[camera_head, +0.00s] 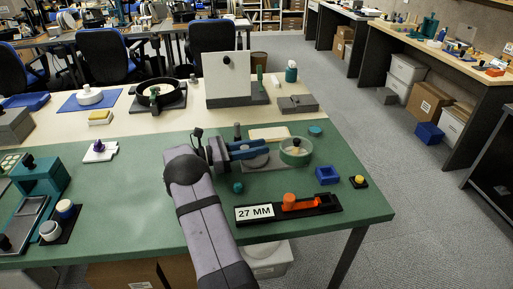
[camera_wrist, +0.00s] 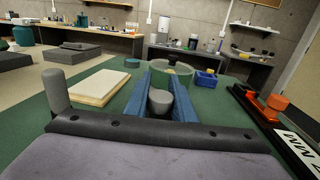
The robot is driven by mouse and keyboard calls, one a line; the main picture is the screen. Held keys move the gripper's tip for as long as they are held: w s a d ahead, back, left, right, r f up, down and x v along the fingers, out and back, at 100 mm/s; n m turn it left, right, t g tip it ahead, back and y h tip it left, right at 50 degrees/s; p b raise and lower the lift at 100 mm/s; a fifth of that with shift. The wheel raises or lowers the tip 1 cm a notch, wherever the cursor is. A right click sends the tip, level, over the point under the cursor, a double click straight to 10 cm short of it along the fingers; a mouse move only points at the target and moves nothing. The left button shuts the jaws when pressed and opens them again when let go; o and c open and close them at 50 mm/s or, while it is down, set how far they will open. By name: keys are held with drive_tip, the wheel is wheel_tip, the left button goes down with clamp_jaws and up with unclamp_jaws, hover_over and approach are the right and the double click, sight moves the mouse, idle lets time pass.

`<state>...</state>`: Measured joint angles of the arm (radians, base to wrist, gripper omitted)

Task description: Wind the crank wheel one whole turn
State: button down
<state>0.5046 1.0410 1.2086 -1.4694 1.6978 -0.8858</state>
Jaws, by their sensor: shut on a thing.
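A grey round disc (camera_head: 273,164), which looks like the crank wheel, lies on the green mat, partly hidden under my gripper. My gripper (camera_head: 262,149) reaches over it with its blue fingers pointing right. In the wrist view a grey upright knob (camera_wrist: 160,101) stands between the blue fingers of my gripper (camera_wrist: 170,88), which are shut on it. I take this knob to be the wheel's handle. The knob is hidden behind the fingers in the head view, and the wheel's turn angle cannot be read.
A green ring-shaped dish (camera_head: 296,158) stands just beyond my fingertips. A grey post (camera_head: 237,131) and a cream block (camera_head: 269,133) are behind the gripper. A "27 MM" sign with an orange-knobbed black slide (camera_head: 318,206) lies in front; a blue box (camera_head: 327,175) is to the right.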

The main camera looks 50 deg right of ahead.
drive_tip(key=shift+d+r+m+g+y+b, duration=0.1)
drive_tip(key=shift+m+g+y+b, duration=0.35)
drive_tip(key=shift+m+g+y, duration=0.65)
drive_tip(key=shift+s+g+y, duration=0.15)
drive_tip(key=shift+g+y, duration=0.15)
drive_tip(key=shift+g, duration=0.1)
drive_tip(key=c, duration=1.6)
unclamp_jaws()
drive_tip(key=shift+o, duration=0.2)
wheel_tip(320, 180, up, 10)
drive_tip(key=shift+o, duration=0.2)
